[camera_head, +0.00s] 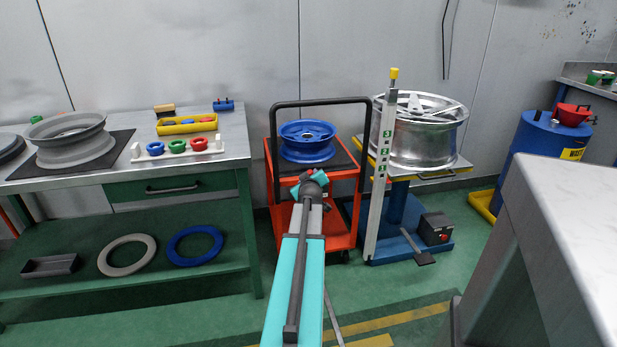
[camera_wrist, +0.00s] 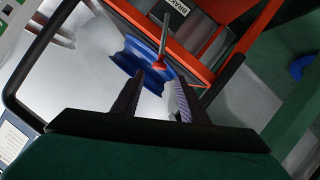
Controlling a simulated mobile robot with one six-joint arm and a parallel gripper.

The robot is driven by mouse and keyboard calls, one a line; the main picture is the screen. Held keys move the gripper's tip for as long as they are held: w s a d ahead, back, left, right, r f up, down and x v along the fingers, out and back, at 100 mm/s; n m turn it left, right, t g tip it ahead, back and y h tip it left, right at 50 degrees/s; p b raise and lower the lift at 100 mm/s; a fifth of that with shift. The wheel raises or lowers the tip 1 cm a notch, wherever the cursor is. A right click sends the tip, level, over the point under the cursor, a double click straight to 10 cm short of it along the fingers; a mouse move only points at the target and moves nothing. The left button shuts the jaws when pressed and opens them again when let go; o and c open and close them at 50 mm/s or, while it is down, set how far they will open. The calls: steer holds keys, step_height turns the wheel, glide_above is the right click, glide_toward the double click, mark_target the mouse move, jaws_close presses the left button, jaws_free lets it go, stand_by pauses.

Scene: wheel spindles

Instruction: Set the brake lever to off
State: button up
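In the wrist view, a grey rod with a red end, which looks like the brake lever (camera_wrist: 164,38), stands beside a dark plate with a partly cut-off label (camera_wrist: 176,7) reading "BRAK". The plate is on the orange cart (camera_wrist: 196,58). My gripper (camera_wrist: 156,82) is open and empty, with its two ribbed fingers apart and pointing toward the lever's red end. I cannot tell the remaining distance. In the head view, my arm reaches to the front of the orange cart (camera_head: 342,217); the lever cannot be made out there and my fingertips are hidden.
A blue wheel rim (camera_head: 307,141) lies on the cart, under its black handle frame (camera_head: 320,101). A green bench (camera_head: 243,150) stands left. A silver wheel (camera_head: 425,130) on a stand and a white measuring post (camera_head: 376,200) stand right. A pale table (camera_head: 580,225) is near right.

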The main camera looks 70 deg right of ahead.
steer(key=v, duration=0.6)
steer(key=shift+s+a, duration=0.2)
steer(key=shift+a, duration=0.15)
steer(key=shift+r, duration=0.1)
stand_by(0.4)
